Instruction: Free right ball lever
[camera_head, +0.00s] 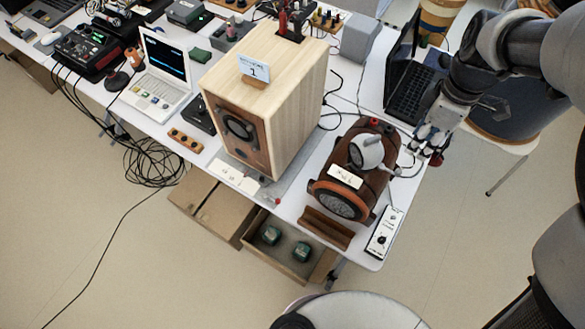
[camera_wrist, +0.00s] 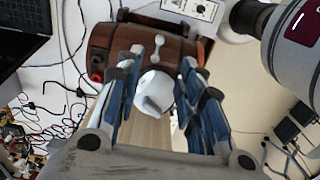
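The brown wooden barrel-shaped speaker (camera_head: 371,172) lies on the white table near its front right corner. A white rounded pod (camera_head: 366,152) sits on top of it. In the wrist view, the barrel's side (camera_wrist: 110,42) fills the upper middle, and the pod (camera_wrist: 154,94) shows between my fingers.
A large wooden speaker box (camera_head: 290,95) stands left of the barrel. A black laptop (camera_head: 408,88) is behind it. A white control box (camera_head: 384,233) and a brown wooden block (camera_head: 327,228) lie in front. Loose cables run behind the barrel.

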